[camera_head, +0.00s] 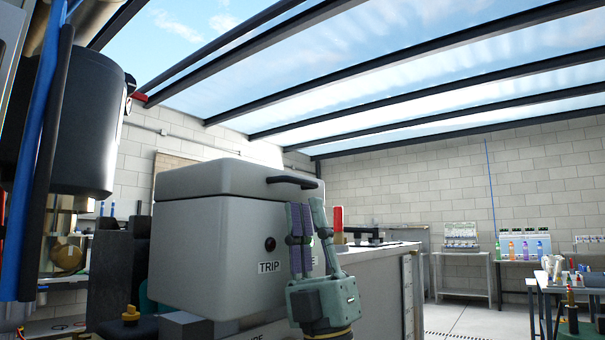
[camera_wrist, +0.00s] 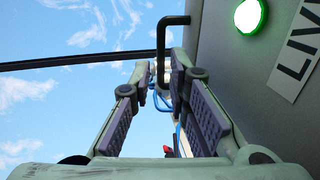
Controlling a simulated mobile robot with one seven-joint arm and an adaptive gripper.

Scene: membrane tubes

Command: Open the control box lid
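The control box (camera_head: 215,255) is a large light grey box with a TRIP label on its front. Its lid (camera_head: 225,178) lies shut on top, with a dark seam below it. A black bar handle (camera_head: 290,182) sticks out from the lid's front; it also shows in the wrist view (camera_wrist: 161,40). My gripper (camera_head: 308,215) points upward in front of the box, with its fingertips just below the handle. In the wrist view my gripper (camera_wrist: 160,75) is open, and the handle appears beyond and between the fingertips. I see no contact with it.
A dark cylinder (camera_head: 95,120) hangs at the left. A red-handled item (camera_head: 338,222) stands right of my gripper. Space above the lid looks clear.

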